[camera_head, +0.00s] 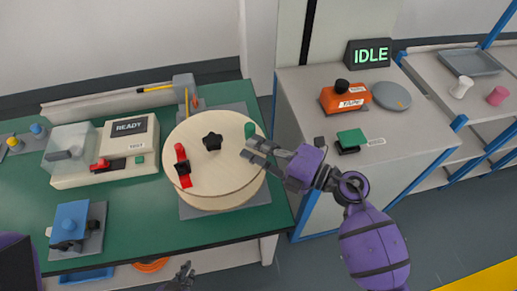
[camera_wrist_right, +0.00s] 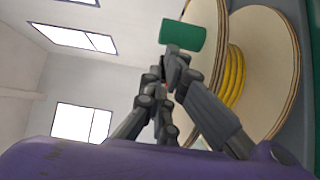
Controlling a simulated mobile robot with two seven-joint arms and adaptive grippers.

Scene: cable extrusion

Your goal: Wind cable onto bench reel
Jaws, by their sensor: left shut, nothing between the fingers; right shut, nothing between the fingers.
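A green handle (camera_head: 250,130) stands near the flange's right edge. In the right wrist view, yellow cable (camera_wrist_right: 235,78) lies wound between the reel's two flanges (camera_wrist_right: 265,60). My right gripper (camera_head: 250,149) is shut and empty just in front of the green handle. In the wrist view its fingertips (camera_wrist_right: 173,58) lie close to the handle (camera_wrist_right: 184,35); I cannot tell if they touch. My left gripper (camera_head: 184,275) is shut and empty at the bottom edge, below the bench.
A machine reading READY (camera_head: 129,128) and a blue device (camera_head: 72,220) stand left on the green bench (camera_head: 150,222). On the grey cabinet (camera_head: 395,130) are an orange taper (camera_head: 345,99), a green block (camera_head: 351,138) and an IDLE display (camera_head: 370,55). Shelves (camera_head: 480,120) stand at right.

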